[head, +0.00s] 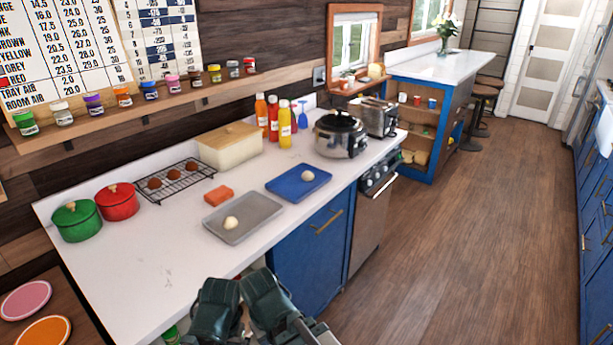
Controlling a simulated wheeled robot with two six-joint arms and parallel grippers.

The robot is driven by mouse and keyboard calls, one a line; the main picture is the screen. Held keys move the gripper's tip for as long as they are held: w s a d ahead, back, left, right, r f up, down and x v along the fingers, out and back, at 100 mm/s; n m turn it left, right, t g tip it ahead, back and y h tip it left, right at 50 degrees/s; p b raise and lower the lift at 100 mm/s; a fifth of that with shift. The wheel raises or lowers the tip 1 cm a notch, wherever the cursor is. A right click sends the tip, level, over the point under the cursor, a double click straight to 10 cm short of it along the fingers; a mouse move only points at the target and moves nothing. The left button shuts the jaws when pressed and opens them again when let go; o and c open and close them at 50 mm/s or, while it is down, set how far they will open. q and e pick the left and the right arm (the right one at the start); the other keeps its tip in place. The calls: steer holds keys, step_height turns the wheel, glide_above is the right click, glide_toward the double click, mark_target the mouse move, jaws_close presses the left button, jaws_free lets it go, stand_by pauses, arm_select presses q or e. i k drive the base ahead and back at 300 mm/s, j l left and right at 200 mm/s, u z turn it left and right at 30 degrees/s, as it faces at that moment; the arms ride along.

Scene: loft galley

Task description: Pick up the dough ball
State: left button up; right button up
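A pale dough ball (231,222) rests on a grey metal tray (262,213) near the front edge of the white counter. A second pale, round ball (308,176) sits on a blue board or tray (284,184) farther along the counter; it also looks like dough. Dark green parts of my arms show at the bottom middle, in front of the counter edge and well short of both balls.
A red-orange block (218,195) lies beside the grey tray. A cooling rack (158,189) with brown balls, red pot (118,201), green pot (76,220), bread box (230,146), bottles and slow cooker (340,134) stand behind. The near left counter (150,270) is clear.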

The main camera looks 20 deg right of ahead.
mark_target(306, 175)
steer(key=i+l, duration=0.15)
steer(key=l, duration=0.25)
steer(key=i+l, duration=0.15)
steer(key=l, duration=0.25)
steer(key=i+l, duration=0.15)
steer(key=l, duration=0.25)
steer(key=i+l, duration=0.2)
steer(key=l, duration=0.2)
